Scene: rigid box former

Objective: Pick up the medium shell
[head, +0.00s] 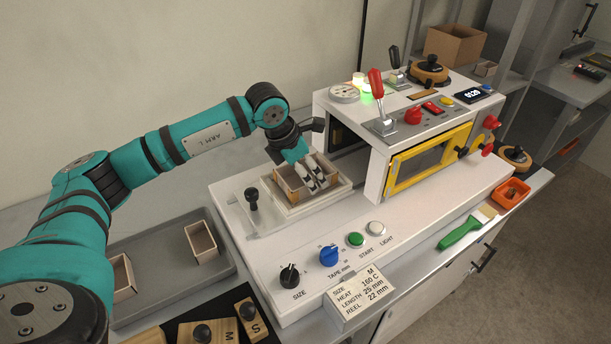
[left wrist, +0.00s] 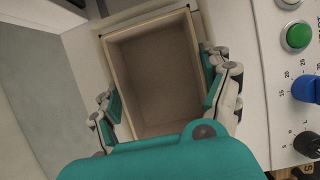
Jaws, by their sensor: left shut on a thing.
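The medium shell (head: 286,190) is an open-topped tan box on the pale square platform (head: 291,212) of the white machine. My left gripper (head: 313,176) reaches down over it and is shut on it. In the left wrist view the shell (left wrist: 152,78) is empty and open toward the camera, with the fingers of the left gripper (left wrist: 162,95) against its two opposite sides. I cannot tell whether the shell touches the platform or is slightly raised. My right gripper is in no view.
Two smaller shells, one upright (head: 201,241) and one partly hidden (head: 123,277), are in the grey tray (head: 165,288). Wooden blocks marked M (head: 208,332) and S (head: 257,321) lie in front. The machine's housing (head: 378,150) and levers rise right of the gripper. A green-handled brush (head: 467,228) lies at right.

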